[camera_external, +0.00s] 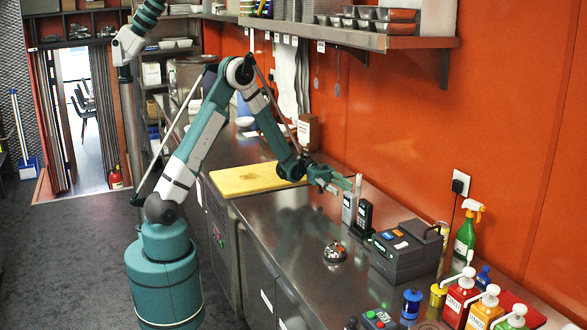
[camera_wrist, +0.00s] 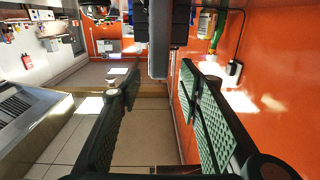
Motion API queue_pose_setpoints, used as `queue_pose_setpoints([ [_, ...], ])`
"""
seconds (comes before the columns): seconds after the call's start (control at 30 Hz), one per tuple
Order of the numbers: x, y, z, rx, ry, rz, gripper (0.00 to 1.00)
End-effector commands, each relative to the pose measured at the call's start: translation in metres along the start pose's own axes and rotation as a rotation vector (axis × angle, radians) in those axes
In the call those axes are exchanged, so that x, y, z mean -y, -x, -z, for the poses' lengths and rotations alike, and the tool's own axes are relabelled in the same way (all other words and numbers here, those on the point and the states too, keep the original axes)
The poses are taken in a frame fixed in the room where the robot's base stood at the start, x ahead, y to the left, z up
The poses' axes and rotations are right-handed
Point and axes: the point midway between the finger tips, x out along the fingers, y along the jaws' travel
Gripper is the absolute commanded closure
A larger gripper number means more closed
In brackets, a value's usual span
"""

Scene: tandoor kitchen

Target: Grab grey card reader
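The grey card reader (camera_external: 348,208) stands upright on the steel counter (camera_external: 310,235), close beside a black card reader (camera_external: 364,214). My gripper (camera_external: 348,182) is at the upper end of the grey reader in the external view, with its fingers spread. In the wrist view the grey reader (camera_wrist: 158,42) hangs into the top middle, just past and between the tips of my open gripper (camera_wrist: 160,80). Nothing is held between the fingers. I cannot tell whether a finger touches the reader.
A dark cash register or printer unit (camera_external: 405,250) and a silver bell (camera_external: 335,252) stand nearby on the counter. Sauce bottles (camera_external: 460,296) stand front right. The orange wall (camera_external: 410,130) is behind.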

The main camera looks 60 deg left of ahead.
Motion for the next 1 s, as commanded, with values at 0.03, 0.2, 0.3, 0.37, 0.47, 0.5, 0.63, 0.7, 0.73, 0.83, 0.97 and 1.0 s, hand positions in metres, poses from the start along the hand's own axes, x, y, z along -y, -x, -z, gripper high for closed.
queue_pose_setpoints([
  [0.03, 0.0, -0.005, -0.001, 0.0, 0.0, -0.002, 0.65],
  [0.2, -0.001, -0.017, -0.001, 0.0, 0.0, -0.001, 0.65],
  [0.3, 0.0, -0.019, 0.0, 0.0, 0.0, 0.0, 0.65],
  [0.37, 0.0, -0.019, 0.0, 0.0, 0.0, 0.0, 0.65],
  [0.47, 0.0, -0.019, 0.0, 0.0, 0.0, 0.0, 0.65],
  [0.5, 0.0, -0.019, 0.0, 0.0, 0.0, 0.0, 0.65],
  [0.63, 0.0, -0.02, 0.0, 0.0, 0.0, -0.001, 0.65],
  [0.7, -0.001, -0.023, 0.0, 0.0, 0.0, -0.001, 0.65],
  [0.73, -0.001, -0.025, 0.0, 0.0, 0.0, -0.001, 0.65],
  [0.83, -0.001, -0.034, -0.001, 0.0, 0.0, -0.002, 0.65],
  [0.97, -0.002, -0.048, 0.0, 0.0, 0.0, -0.002, 0.65],
  [1.0, -0.002, -0.053, 0.0, 0.0, 0.0, -0.002, 0.65],
])
